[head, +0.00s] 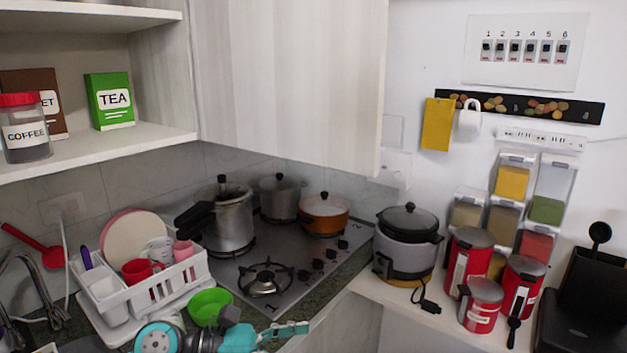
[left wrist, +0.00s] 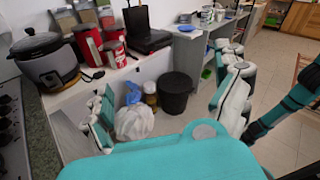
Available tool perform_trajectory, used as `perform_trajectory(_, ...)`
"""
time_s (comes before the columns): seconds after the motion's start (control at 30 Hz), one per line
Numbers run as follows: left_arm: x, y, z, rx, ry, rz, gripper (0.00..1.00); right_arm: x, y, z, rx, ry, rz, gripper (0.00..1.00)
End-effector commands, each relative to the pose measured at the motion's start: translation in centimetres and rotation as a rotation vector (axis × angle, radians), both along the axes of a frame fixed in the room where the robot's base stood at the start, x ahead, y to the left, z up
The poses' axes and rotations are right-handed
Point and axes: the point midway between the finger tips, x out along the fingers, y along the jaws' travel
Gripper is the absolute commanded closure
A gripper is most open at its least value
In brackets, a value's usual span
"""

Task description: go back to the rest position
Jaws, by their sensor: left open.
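My left gripper (head: 290,330) is at the bottom of the head view, in front of the counter edge. It is teal and grey. In the left wrist view its two fingers (left wrist: 165,78) are spread wide apart, with nothing between them. Beyond them are the floor under the counter, a white bag (left wrist: 134,121) and a black bin (left wrist: 175,94). My right gripper is in neither view. The spice dispensers (head: 512,182) hang on the white wall at the right, with yellow, green, red and brownish contents.
A dish rack (head: 130,298) and a green bowl (head: 209,306) are close to my left arm. The hob (head: 300,262) holds several pots. A rice cooker (head: 408,245) and red canisters (head: 470,262) stand on the right counter. A wall cabinet (head: 290,75) hangs above.

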Motion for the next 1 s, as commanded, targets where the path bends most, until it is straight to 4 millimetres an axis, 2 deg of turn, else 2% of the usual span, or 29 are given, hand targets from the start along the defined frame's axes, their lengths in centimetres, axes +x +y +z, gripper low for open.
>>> perform_trajectory(0.03, -0.3, -0.7, 1.8, -0.159, 0.076, 0.055, 0.01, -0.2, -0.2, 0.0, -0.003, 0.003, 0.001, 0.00)
perform_trajectory(0.1, 0.2, -0.5, 4.5, -0.396, 0.207, 0.156, 0.01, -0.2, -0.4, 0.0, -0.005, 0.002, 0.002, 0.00)
perform_trajectory(0.17, 1.0, 0.8, 6.3, -0.594, 0.334, 0.252, 0.01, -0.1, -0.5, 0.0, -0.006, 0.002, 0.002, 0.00)
perform_trajectory(0.2, 1.8, 2.1, 7.0, -0.721, 0.425, 0.321, 0.01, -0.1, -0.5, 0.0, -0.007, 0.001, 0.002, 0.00)
perform_trajectory(0.27, 2.9, 4.6, 7.3, -0.906, 0.571, 0.429, 0.01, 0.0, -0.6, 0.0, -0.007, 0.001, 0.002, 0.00)
perform_trajectory(0.33, 4.0, 7.9, 6.2, -1.108, 0.751, 0.564, 0.01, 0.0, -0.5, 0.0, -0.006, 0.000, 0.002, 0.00)
perform_trajectory(0.37, 4.3, 9.4, 5.3, -1.191, 0.834, 0.626, 0.01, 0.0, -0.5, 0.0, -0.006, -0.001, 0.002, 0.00)
perform_trajectory(0.4, 4.6, 11.4, 3.7, -1.297, 0.942, 0.711, 0.01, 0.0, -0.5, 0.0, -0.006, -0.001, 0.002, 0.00)
perform_trajectory(0.47, 4.5, 14.1, 0.5, -1.444, 1.107, 0.848, 0.01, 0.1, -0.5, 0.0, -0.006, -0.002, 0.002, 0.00)
perform_trajectory(0.53, 3.4, 16.9, -4.0, -1.598, 1.303, 1.018, 0.01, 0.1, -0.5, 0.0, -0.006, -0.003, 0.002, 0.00)
perform_trajectory(0.6, 1.3, 18.8, -8.6, -1.719, 1.483, 1.191, 0.01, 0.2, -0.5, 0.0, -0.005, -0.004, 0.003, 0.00)
perform_trajectory(0.7, -2.7, 20.2, -14.3, -1.841, 1.705, 1.429, 0.01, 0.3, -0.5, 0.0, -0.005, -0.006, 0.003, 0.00)
perform_trajectory(0.8, -6.8, 20.6, -18.2, -1.904, 1.867, 1.628, 0.01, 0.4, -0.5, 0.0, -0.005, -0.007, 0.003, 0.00)
perform_trajectory(0.83, -7.9, 20.6, -19.1, 1.867, -1.857, -1.639, 0.01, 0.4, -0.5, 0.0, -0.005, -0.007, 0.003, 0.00)
perform_trajectory(1.0, -13.8, 20.2, -22.6, 1.597, -1.715, -1.604, 0.01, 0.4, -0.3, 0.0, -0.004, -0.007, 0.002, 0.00)
